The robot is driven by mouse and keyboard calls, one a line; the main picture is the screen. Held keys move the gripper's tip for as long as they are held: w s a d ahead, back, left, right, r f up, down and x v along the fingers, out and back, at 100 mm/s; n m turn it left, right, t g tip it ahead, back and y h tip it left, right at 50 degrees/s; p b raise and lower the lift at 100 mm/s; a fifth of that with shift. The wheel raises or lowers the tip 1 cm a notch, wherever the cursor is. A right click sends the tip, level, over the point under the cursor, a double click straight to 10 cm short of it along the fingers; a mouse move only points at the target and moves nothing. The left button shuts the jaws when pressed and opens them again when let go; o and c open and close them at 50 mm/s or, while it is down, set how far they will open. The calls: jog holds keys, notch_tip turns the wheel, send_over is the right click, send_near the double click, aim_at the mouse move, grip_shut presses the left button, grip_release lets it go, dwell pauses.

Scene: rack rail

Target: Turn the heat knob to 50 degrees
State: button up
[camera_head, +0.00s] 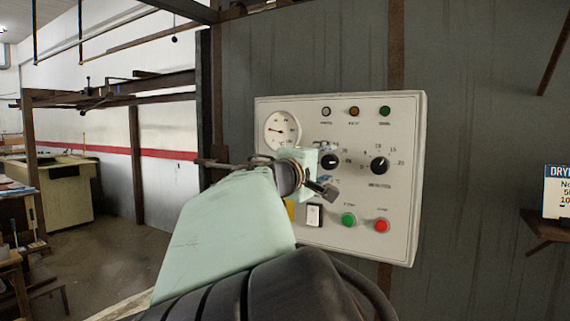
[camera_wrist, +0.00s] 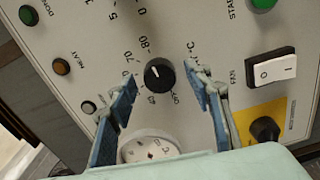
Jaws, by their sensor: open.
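The heat knob (camera_wrist: 160,75) is a round black knob with a white mark, on a pale panel. Numbers including 70 and 80 and a °C label surround it in the wrist view. The white mark points toward the left side of that view; its exact reading is too small to tell. My gripper (camera_wrist: 162,82) is open, with one blue-padded finger on each side of the knob and visible gaps to it. Contact cannot be seen. In the head view the knob (camera_head: 329,161) shows just beyond my gripper (camera_head: 326,184), which hides part of the panel below it.
The control panel (camera_head: 405,215) also bears a second black knob (camera_head: 379,166), a dial gauge (camera_head: 282,130), several lamps, a white rocker switch (camera_head: 314,214), a green button (camera_head: 348,219) and a red button (camera_head: 382,226). In the wrist view, another black knob (camera_wrist: 265,129) sits on a yellow plate.

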jog(key=c, duration=1.1)
jog(key=shift+c, duration=0.2)
